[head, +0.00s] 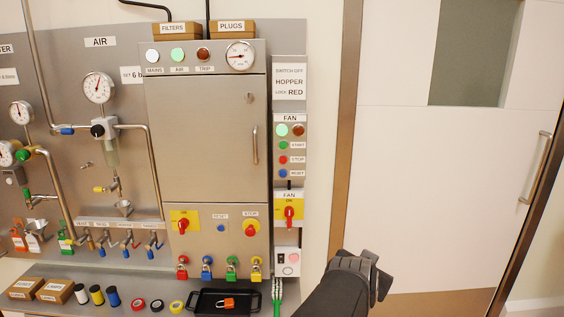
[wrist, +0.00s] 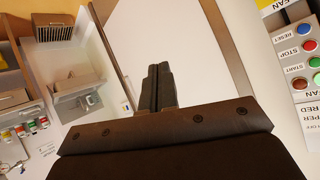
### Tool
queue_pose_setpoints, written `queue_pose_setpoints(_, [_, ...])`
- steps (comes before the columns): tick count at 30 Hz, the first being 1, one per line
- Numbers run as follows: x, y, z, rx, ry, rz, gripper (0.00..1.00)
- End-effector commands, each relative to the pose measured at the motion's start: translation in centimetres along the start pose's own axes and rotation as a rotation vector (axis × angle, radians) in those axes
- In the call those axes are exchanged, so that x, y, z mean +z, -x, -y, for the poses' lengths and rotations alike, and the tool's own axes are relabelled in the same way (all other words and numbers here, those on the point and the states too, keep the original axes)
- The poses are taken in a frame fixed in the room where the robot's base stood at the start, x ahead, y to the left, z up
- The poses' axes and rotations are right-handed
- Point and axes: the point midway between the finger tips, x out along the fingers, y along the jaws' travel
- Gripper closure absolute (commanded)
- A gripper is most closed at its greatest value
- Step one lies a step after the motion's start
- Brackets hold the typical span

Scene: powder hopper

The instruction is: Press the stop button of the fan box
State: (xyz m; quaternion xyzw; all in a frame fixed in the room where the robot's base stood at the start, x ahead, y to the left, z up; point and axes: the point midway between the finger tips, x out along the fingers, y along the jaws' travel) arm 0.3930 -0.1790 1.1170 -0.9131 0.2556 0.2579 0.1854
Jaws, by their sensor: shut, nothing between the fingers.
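The fan box (head: 291,150) is a narrow grey panel on the wall, right of the big metal cabinet. Its stop button (head: 283,159) is red, labelled STOP, between the green start button (head: 283,145) and the blue reset button (head: 283,173). In the wrist view the red stop button (wrist: 309,45) shows at the upper right edge, with the box turned round. My gripper (head: 372,265) is shut and empty, below and right of the fan box, apart from it. In the wrist view its closed fingers (wrist: 157,72) point away from the box, towards the pale door.
A fan switch (head: 289,212) with a red handle sits below the fan box. The metal cabinet (head: 205,140) stands to its left, with another red stop button (head: 251,230) low on it. A white door (head: 440,170) is at right. The space before the door is clear.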

Motion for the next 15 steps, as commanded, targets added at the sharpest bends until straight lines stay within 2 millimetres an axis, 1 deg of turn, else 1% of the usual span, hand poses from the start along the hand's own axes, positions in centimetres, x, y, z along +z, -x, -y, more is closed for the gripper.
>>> queue_pose_setpoints(1, [-1.2,-1.2,1.3,-0.033,-0.003,-0.031,1.00])
queue_pose_setpoints(6, [-5.2,-4.3,5.8,-0.150,-0.028,-0.157,1.00])
queue_pose_setpoints(9, [-7.2,-6.0,8.6,-0.223,-0.044,-0.229,1.00])
queue_pose_setpoints(15, [-10.4,-9.0,14.2,-0.374,-0.085,-0.364,1.00])
